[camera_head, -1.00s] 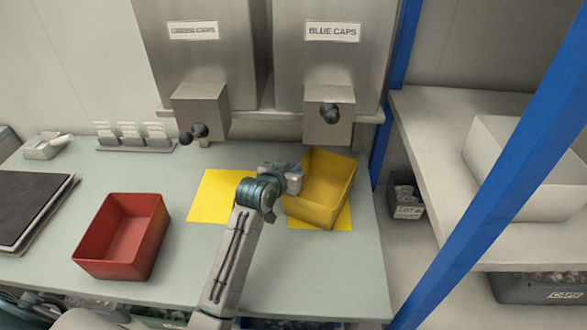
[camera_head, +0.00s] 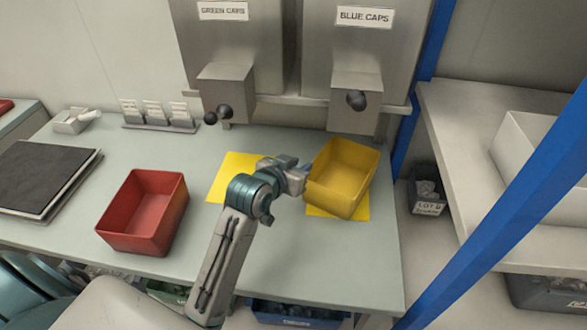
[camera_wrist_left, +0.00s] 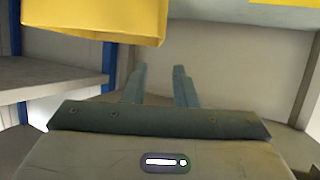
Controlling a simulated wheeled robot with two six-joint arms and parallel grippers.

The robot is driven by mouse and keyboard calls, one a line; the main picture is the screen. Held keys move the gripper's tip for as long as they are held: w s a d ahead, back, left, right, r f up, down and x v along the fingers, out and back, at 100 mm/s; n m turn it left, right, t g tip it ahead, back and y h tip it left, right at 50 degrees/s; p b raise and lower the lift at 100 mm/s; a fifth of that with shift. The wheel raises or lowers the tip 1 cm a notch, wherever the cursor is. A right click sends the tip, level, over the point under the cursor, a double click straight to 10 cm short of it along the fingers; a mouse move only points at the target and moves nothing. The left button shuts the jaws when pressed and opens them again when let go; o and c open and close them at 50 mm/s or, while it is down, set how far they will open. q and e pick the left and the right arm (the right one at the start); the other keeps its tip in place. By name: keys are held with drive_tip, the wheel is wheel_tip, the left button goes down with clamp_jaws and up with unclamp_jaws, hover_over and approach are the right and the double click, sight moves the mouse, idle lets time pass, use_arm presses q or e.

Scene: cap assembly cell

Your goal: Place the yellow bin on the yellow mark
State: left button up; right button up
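The yellow bin (camera_head: 341,180) is an open-topped box at the right of the worktop, turned at an angle over the right yellow mark (camera_head: 362,210). Parts of that mark show around its near side; whether its base lies flat there is hard to tell. A second yellow mark (camera_head: 228,185) lies to the left, partly behind my arm. My left gripper (camera_head: 307,172) is at the bin's left side. In the left wrist view its two fingers (camera_wrist_left: 160,72) stand apart with nothing between them, and the bin (camera_wrist_left: 95,18) is beyond their tips. My right gripper is not in view.
A red bin (camera_head: 143,213) stands left on the worktop. Two cap dispensers with knobs (camera_head: 356,100) stand behind the marks. A blue post (camera_head: 415,100) and a shelf (camera_head: 465,170) are on the right. A dark flat pad (camera_head: 40,175) lies far left.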

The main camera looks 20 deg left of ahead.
use_arm(q)
drive_tip(key=shift+v, duration=1.3)
